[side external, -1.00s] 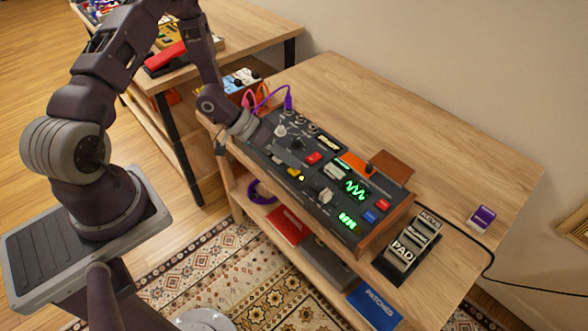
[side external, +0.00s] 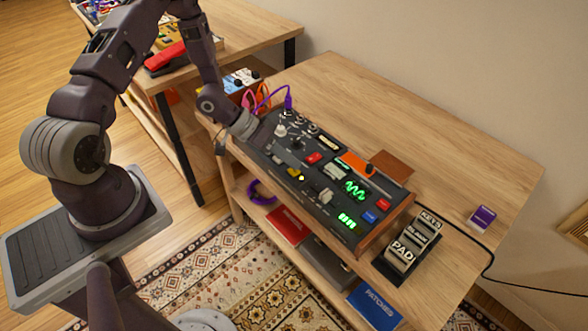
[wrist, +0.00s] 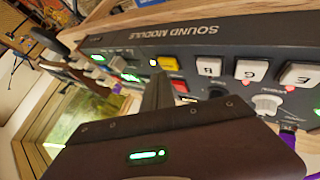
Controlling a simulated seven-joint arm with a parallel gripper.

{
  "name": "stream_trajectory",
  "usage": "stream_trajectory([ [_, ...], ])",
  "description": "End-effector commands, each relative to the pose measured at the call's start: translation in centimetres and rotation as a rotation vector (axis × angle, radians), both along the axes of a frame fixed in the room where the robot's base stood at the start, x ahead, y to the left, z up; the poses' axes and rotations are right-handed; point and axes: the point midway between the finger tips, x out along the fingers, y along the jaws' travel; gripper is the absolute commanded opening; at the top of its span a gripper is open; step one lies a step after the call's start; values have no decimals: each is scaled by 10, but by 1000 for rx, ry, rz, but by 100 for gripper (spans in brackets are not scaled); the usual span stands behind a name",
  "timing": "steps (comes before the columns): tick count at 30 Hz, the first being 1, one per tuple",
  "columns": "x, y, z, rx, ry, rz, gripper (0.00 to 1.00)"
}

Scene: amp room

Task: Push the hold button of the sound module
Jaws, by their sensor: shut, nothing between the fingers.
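The sound module (side external: 384,222) is a dark sloped panel with knobs, buttons and green displays, on the wooden table. My gripper (side external: 295,163) is over its left part, fingers pointing down toward the panel. In the wrist view the module's name strip (wrist: 180,36) reads upside down, and my gripper (wrist: 157,73) shows shut and empty. Its tips are close to a yellow button (wrist: 164,64), with a red button (wrist: 180,87) to the right. Contact cannot be told. The yellow button also shows in the side view (side external: 293,172). No hold label is readable.
A pedal labelled PAD and KEYS (side external: 412,248) stands right of the module. Purple and orange cables (side external: 288,103) rise at its back left. White lettered buttons (wrist: 252,70) lie right of my fingers in the wrist view. The table behind (side external: 440,130) is mostly clear.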

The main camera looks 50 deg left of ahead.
Motion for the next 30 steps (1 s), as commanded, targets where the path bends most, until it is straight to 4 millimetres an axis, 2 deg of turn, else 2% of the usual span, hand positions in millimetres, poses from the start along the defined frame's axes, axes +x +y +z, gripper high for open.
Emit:
stream_trajectory([
  [16,0,0,0,0,0,0,0],
  [23,0,0,-9,0,1,1,0],
  [30,0,0,-9,0,0,0,0],
])
